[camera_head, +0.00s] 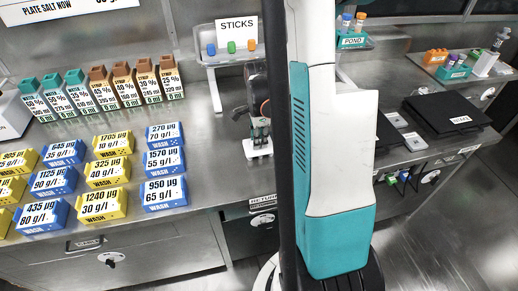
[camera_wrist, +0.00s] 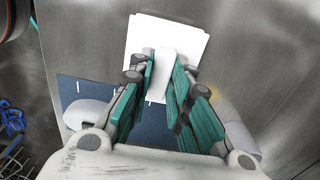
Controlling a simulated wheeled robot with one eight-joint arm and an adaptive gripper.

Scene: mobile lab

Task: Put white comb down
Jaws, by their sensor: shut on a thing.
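The white comb (camera_wrist: 185,38) shows in the wrist view as a flat white plate with a narrower grip part between my fingers. My gripper (camera_wrist: 161,85) is shut on that grip part with its teal-padded fingers. In the head view the white comb (camera_head: 257,149) is at the lower end of my gripper (camera_head: 259,128), over the steel counter (camera_head: 225,165), left of my arm. I cannot tell whether the comb touches the counter. My column and arm hide part of the counter to the right.
Several blue and yellow wash boxes (camera_head: 163,163) stand left on the counter. Several labelled bottles (camera_head: 127,85) stand behind them. A sticks rack (camera_head: 230,50) is at the back. A dark blue mat (camera_wrist: 152,135) lies below my fingers in the wrist view. Black trays (camera_head: 447,115) lie to the right.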

